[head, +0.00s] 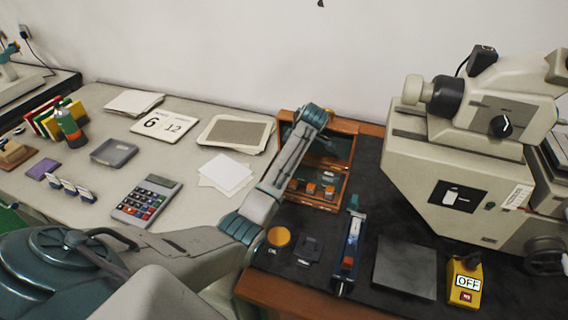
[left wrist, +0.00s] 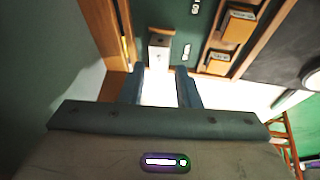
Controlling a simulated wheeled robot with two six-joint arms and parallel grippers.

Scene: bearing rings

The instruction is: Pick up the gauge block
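A small pale grey block (left wrist: 160,48), apparently the gauge block, is seen end-on in the left wrist view, in the green-lined wooden case. My left gripper (left wrist: 161,70) is open in the left wrist view. Its two fingers point toward the pale block, which appears just beyond and between the tips. I cannot tell the exact gap. In the head view my left arm reaches over the case and hides part of it and the fingertips.
Wooden-edged slots with blocks (left wrist: 238,24) lie right of the pale block. In the head view, a blue tool (head: 351,240), an orange round tin (head: 279,237) and a grey plate (head: 405,267) lie in front of the case. A large beige instrument (head: 450,165) stands to the right.

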